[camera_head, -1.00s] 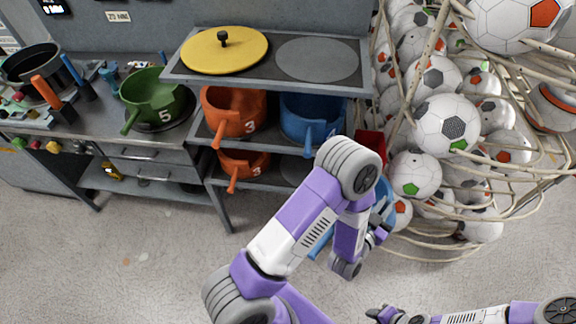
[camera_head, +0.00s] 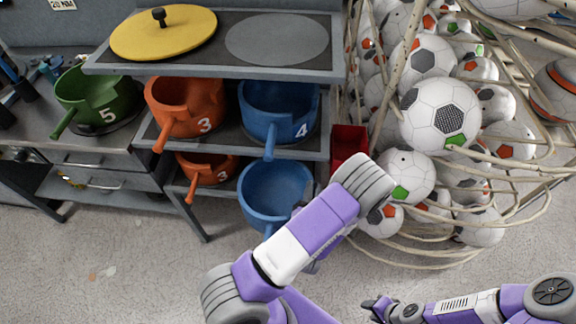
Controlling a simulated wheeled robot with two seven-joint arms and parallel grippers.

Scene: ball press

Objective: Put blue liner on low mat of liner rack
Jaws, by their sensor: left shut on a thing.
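A blue liner (camera_head: 272,200) is held at the front right of the liner rack (camera_head: 325,147), at lower-shelf height. My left gripper (camera_head: 298,209) is at its right side, mostly hidden behind my forearm, and is shut on it. The liner covers the right part of the lower shelf, so the low mat there is hidden; I cannot tell whether the liner touches it. Another blue liner (camera_head: 280,108), marked 4, sits on the shelf above. My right gripper (camera_head: 371,309) is low at the bottom, away from the rack; its opening is unclear.
Orange liners marked 3 sit on the upper (camera_head: 187,103) and lower (camera_head: 207,168) left spots. A yellow lid (camera_head: 165,38) lies on top. A red box (camera_head: 348,145) and a cage of footballs (camera_head: 440,115) stand right. A green pot (camera_head: 95,103) stands left.

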